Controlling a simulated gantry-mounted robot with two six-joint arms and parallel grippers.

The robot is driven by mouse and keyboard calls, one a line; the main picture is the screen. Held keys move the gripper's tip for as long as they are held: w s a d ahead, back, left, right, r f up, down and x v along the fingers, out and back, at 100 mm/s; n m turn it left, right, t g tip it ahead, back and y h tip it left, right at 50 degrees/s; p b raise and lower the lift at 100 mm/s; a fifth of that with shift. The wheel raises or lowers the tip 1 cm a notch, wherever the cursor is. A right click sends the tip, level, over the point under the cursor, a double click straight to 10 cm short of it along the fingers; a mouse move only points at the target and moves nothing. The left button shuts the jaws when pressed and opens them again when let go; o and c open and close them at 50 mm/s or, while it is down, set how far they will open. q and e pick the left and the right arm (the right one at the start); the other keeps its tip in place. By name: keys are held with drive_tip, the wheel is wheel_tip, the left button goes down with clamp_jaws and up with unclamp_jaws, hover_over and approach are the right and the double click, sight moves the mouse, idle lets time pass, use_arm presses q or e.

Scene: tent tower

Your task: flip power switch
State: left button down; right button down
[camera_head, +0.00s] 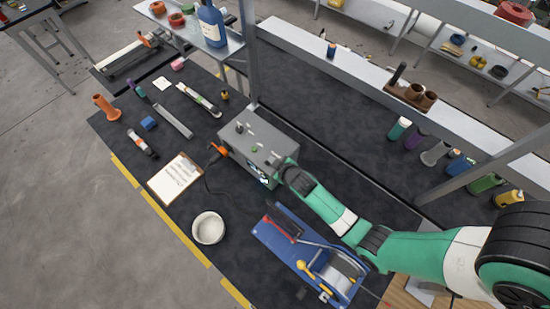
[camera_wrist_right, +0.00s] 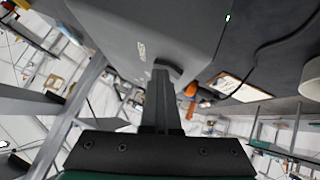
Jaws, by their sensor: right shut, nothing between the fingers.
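A grey box (camera_head: 255,135) with small knobs and a green button on its top stands on the dark mat. My right gripper (camera_head: 276,176) is at the box's right end, close to its side face. In the right wrist view the grey box (camera_wrist_right: 150,25) fills the top middle, with small pale lettering on its face. My right gripper (camera_wrist_right: 163,75) is shut and empty, its fingertips up against or very near the box face. A small dark curved piece shows at the fingertips; I cannot tell whether it is the power switch. My left gripper is not in view.
An orange connector (camera_head: 217,150) with a black cable is at the box's left. A clipboard (camera_head: 175,178), a white bowl (camera_head: 208,228) and a blue winch-like device (camera_head: 310,255) lie in front. A metal post (camera_head: 249,60) rises behind the box.

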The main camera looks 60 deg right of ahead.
drive_tip(key=shift+s+a+f, duration=0.25)
drive_tip(key=shift+a+f, duration=0.15)
drive_tip(key=shift+f, duration=0.05)
drive_tip(key=r+p, duration=0.4)
drive_tip(key=r, duration=0.1)
drive_tip(key=shift+a+r+p, duration=0.25)
drive_tip(key=shift+a+p, duration=0.15)
drive_tip(key=v, duration=0.9)
drive_tip(key=shift+d+p, duration=0.35)
drive_tip(key=shift+p, duration=0.1)
drive_tip(key=shift+r, duration=0.1)
